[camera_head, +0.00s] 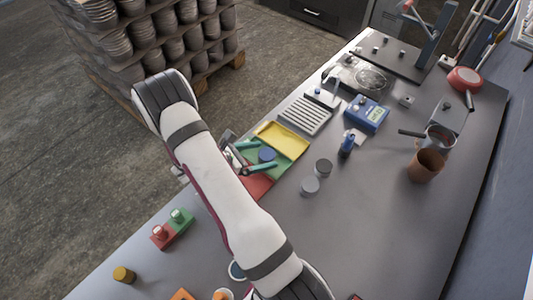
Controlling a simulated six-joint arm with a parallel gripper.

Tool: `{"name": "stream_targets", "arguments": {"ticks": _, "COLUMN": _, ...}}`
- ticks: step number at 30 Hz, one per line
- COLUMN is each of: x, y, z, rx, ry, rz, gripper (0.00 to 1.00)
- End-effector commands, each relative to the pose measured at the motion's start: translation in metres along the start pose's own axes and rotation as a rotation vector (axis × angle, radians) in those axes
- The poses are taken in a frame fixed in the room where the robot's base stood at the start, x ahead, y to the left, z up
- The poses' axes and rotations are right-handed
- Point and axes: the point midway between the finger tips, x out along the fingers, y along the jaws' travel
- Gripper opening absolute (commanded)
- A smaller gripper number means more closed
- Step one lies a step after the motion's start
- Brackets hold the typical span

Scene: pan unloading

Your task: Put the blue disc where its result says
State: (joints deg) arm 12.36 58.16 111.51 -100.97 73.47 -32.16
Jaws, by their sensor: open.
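The blue disc (267,155) shows over the green tray (284,159), between the two teal fingers of my gripper (266,156). My gripper is open, with one finger on each side of the disc. I cannot tell whether either finger touches it. The yellow tray (295,146) lies just behind the green one. The red tray (262,186) lies in front of it and is partly hidden by my arm. A blue device with a small display (366,114) stands to the right; its reading is too small to make out.
Two grey round pieces (310,186) stand right of the trays. A dark blue upright item (347,145) and a ribbed plate (306,116) are behind. A brown pot (426,166) stands at the right. Red and green button boxes (164,236) sit at front left. The table's middle right is clear.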

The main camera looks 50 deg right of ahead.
Motion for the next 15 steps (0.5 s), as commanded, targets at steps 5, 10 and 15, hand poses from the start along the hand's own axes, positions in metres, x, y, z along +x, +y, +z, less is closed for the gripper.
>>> {"name": "stream_targets", "arguments": {"ticks": 5, "x": -0.050, "y": 0.001, "z": 0.000, "rx": 0.001, "ry": 0.000, "rz": 0.006, "gripper": 0.92}}
{"name": "stream_targets", "arguments": {"ticks": 10, "x": -0.085, "y": 0.001, "z": 0.000, "rx": 0.000, "ry": 0.000, "rz": 0.004, "gripper": 0.92}}
{"name": "stream_targets", "arguments": {"ticks": 15, "x": -0.097, "y": 0.000, "z": 0.000, "rx": 0.000, "ry": -0.001, "rz": 0.000, "gripper": 0.92}}
